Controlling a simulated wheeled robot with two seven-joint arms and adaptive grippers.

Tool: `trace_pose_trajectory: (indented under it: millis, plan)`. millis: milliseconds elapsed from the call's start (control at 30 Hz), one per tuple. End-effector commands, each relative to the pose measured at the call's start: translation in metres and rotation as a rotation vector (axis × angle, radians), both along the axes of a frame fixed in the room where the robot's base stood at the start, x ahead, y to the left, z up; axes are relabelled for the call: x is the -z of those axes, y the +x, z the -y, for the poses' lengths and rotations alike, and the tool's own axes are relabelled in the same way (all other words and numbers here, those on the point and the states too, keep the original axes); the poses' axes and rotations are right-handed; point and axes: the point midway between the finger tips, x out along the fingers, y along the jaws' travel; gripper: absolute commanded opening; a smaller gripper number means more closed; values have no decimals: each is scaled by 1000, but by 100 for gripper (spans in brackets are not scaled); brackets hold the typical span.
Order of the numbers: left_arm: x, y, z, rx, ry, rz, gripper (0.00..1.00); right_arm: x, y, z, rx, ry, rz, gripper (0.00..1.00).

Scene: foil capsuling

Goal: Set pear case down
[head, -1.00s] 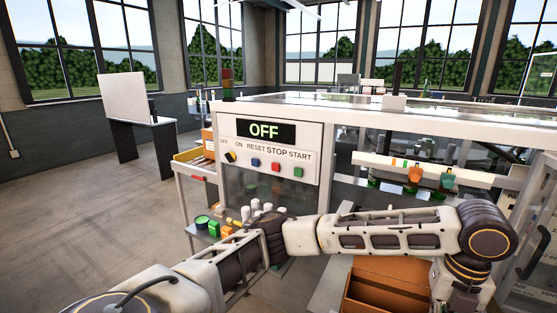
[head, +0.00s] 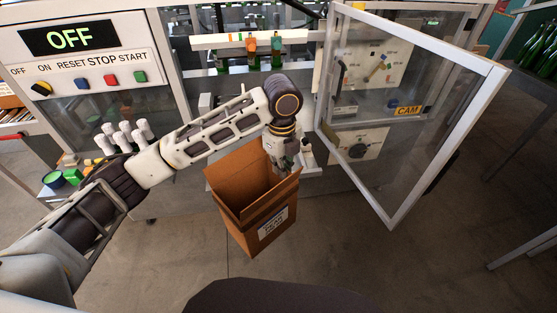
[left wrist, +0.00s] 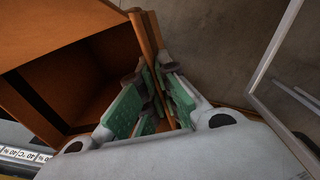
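The pear case (head: 262,232) is an open-topped brown cardboard box with a white label on its front. It is below my left forearm, in front of the machine. My left gripper (head: 284,165) reaches down to the case's right rim. In the left wrist view, the case (left wrist: 60,40) shows its dark inside at left. There the green-padded fingers of the gripper (left wrist: 155,105) are closed on the case's wall from both sides. Whether the case's underside touches the floor cannot be told. My right gripper is not in view.
A glass door (head: 400,120) stands open to the right of the case. The machine's control panel (head: 85,65) reads OFF. White-capped items (head: 122,135) and a green round tub (head: 72,178) sit at left. Floor in front of the case is clear.

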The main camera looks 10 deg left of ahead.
Motion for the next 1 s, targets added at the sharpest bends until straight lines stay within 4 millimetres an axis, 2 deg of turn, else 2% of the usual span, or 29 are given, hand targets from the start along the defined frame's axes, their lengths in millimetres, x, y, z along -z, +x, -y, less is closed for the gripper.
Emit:
trace_pose_trajectory:
  millis: [567,1000]
  plan:
    - [82,11,-28,-652,-7,-15,0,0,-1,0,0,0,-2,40]
    - [156,6,-65,-1209,-7,-27,0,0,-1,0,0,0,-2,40]
